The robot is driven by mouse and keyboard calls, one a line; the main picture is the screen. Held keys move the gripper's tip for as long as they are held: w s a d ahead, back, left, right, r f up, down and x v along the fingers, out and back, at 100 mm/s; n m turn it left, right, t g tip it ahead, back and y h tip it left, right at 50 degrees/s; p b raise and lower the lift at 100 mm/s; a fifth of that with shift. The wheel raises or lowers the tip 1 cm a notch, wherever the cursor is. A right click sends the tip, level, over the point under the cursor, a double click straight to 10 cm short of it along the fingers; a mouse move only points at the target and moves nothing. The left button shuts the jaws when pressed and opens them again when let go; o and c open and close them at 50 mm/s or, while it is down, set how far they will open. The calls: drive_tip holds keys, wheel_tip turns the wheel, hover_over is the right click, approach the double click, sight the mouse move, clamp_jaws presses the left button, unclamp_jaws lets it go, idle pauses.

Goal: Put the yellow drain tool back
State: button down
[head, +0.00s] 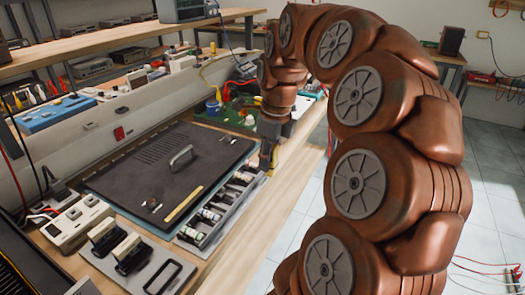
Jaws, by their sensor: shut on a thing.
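My gripper (268,155) points down over the right end of the grey divided tray (197,250), near the bench's front edge. It is shut on a small yellow thing (275,157), which looks like the yellow drain tool; only a bit shows beside the dark fingers. I cannot tell whether it touches the tray or bench. The tray holds several small cylinders and dark parts in a row. A flat yellowish strip (183,204) lies on the black panel (140,172), left of the tray.
The black panel has a metal handle (181,154) standing up. A white power box (77,221) and a grey plate with black blocks (125,250) are at the front left. A green circuit board (232,115) and blue cup (212,107) are behind. An overhead shelf (110,42) crosses above.

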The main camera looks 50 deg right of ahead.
drive_tip(key=w+d, duration=0.3)
drive_tip(key=d, duration=0.1)
drive_tip(key=w+d+f+p, duration=0.1)
drive_tip(key=w+d, duration=0.6)
drive_tip(key=shift+d+f, duration=0.2)
drive_tip(key=shift+d, duration=0.1)
drive_tip(key=shift+w+f, duration=0.1)
drive_tip(key=shift+f, duration=1.7)
drive_tip(key=shift+f, duration=0.15)
drive_tip(key=c, duration=0.8)
unclamp_jaws()
drive_tip(key=shift+c, duration=0.2)
wheel_tip(320, 180, up, 12)
drive_tip(key=s, duration=0.1)
drive_tip(key=shift+s+d+p, duration=0.2)
drive_tip(key=shift+d+p, duration=0.05)
drive_tip(key=shift+p, duration=0.05)
